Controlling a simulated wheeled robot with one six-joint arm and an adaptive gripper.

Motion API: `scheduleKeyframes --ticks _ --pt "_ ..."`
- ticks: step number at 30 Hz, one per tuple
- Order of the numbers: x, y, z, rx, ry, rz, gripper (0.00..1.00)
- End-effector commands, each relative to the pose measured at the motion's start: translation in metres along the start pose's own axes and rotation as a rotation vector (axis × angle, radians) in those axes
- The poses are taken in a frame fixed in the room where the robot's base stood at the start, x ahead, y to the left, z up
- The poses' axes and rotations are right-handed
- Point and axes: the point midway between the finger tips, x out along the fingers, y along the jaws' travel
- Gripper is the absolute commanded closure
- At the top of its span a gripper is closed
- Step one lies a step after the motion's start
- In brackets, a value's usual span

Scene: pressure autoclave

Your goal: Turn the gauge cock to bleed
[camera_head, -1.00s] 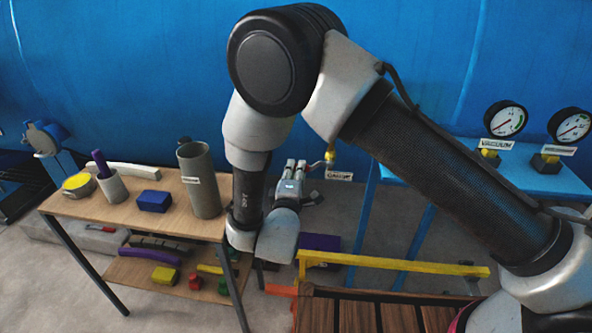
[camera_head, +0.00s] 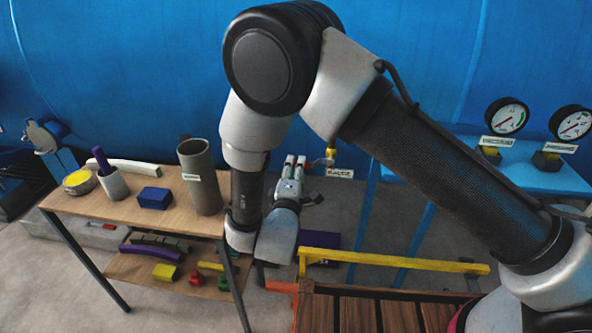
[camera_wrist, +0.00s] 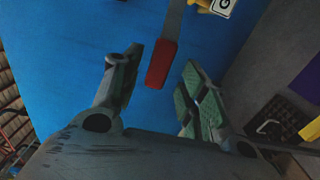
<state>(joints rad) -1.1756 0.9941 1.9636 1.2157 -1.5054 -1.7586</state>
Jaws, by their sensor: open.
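The gauge cock (camera_head: 331,153) is a small yellow fitting against the blue vessel, with a white tag (camera_head: 340,173) below it. In the wrist view its yellow body (camera_wrist: 212,4) shows at the top edge, and its grey lever (camera_wrist: 173,18) runs down to a red grip (camera_wrist: 162,63). My gripper (camera_head: 295,160) is just left of the cock in the head view. In the wrist view its green-padded fingers (camera_wrist: 160,75) are open, with the red grip in the gap between them. No contact with either finger shows.
Two dial gauges (camera_head: 507,116) (camera_head: 571,123) stand on a blue bench (camera_head: 540,178) at right. A wooden table (camera_head: 130,208) at left holds a tall grey cylinder (camera_head: 200,175), a blue block (camera_head: 154,198) and a cup (camera_head: 113,185). A yellow rail (camera_head: 400,262) crosses below the cock.

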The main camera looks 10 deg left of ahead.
Motion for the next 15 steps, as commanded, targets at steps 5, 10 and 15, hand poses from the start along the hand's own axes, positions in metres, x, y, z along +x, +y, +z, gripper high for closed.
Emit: scheduleKeyframes --ticks 5,10,15 --pt "-0.036 0.000 -0.002 -0.002 0.006 0.000 0.57" --pt "-0.074 0.000 -0.002 -0.001 0.006 0.000 0.57" --pt "-0.101 0.000 -0.001 -0.002 0.004 -0.001 0.57"
